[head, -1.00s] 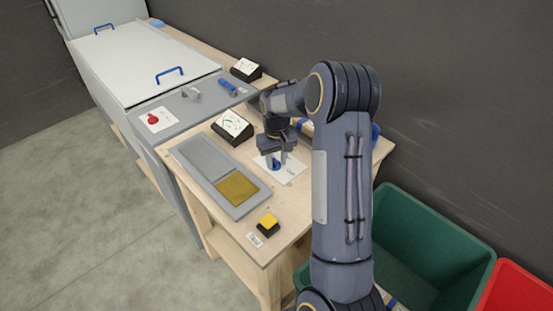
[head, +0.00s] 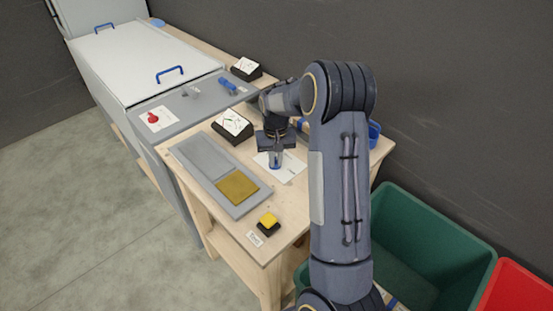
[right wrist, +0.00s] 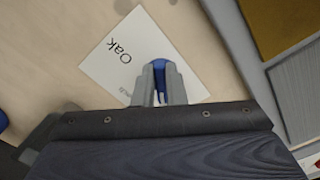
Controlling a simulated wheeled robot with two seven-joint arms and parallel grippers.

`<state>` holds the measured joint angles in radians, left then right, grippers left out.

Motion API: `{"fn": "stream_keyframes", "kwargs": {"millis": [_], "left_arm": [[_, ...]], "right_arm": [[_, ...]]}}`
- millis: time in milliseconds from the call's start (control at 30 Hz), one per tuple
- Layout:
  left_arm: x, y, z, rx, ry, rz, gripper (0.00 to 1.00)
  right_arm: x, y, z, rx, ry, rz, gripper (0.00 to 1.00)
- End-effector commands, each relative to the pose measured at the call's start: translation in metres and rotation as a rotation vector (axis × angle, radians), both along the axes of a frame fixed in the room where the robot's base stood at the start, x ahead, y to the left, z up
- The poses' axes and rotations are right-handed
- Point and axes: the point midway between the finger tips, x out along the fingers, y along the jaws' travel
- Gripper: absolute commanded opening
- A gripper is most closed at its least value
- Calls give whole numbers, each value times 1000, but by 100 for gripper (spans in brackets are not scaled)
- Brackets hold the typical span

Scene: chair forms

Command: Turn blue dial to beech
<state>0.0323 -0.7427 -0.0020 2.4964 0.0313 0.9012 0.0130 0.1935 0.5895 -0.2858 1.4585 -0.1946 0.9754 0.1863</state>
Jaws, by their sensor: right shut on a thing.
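The blue dial (head: 275,166) sits on a white card (head: 290,170) on the wooden bench. My right gripper (head: 275,157) points down over it, with its fingers closed on the dial's grip. In the right wrist view the blue dial (right wrist: 157,66) shows between the two grey fingers. The card (right wrist: 112,70) there reads "Oak" beside the dial. A second word near the fingers is partly hidden, and I cannot read it fully. The dial's pointer is hidden by the gripper. My left gripper is not in view.
A grey plate with a yellow-brown square (head: 237,187) lies left of the card. A yellow button (head: 268,221) is near the bench's front edge. A red dial (head: 153,117) sits on the grey machine. A green bin (head: 430,240) stands right of the bench.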

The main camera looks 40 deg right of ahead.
Motion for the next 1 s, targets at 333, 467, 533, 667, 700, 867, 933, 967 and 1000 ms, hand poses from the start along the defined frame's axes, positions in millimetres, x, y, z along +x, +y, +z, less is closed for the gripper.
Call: {"fn": "stream_keyframes", "kwargs": {"millis": [333, 467, 533, 667, 700, 867, 933, 967, 1000], "left_arm": [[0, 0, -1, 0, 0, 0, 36], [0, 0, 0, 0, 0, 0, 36], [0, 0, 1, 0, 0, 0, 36], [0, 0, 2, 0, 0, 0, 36], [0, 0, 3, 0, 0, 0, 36], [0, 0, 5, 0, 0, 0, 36], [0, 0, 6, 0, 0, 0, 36], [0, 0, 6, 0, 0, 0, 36], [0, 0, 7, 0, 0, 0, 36]], "right_arm": [[3, 4, 1, -1, -1, -329, 0], [5, 5, 1, -1, -2, -452, 0], [6, 5, 1, -1, -2, -518, 0], [7, 6, 1, -1, -2, -633, 0], [8, 6, 1, -1, -2, -667, 0], [9, 7, 2, 0, -2, -787, 0], [10, 7, 2, -2, -2, -830, 0], [10, 7, 1, -2, -2, -846, 0], [10, 7, 1, -1, -2, -868, 0]]}}
